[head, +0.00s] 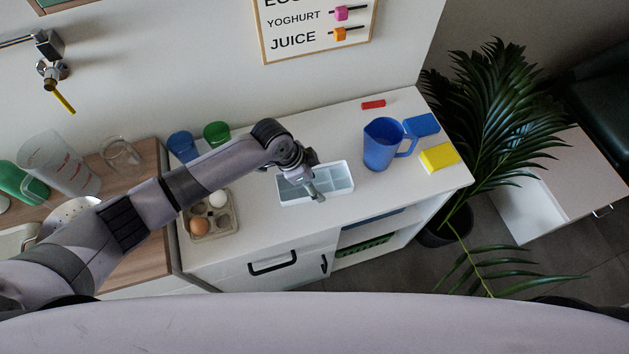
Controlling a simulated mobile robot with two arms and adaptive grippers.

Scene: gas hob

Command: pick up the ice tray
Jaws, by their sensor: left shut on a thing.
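The ice tray (335,178) is a pale, whitish-blue tray with several compartments, on or just above the white counter; I cannot tell whether it touches the counter. My left gripper (317,196) reaches over it from the left and is shut on its near side. The gripper and wrist hide part of the tray's left and middle. My right gripper is not in view.
A blue jug (380,147), a blue block (421,125), a yellow sponge (439,158) and a red piece (373,104) lie right of the tray. An egg carton (224,219) with eggs, and blue (182,146) and green (216,133) cups, stand left.

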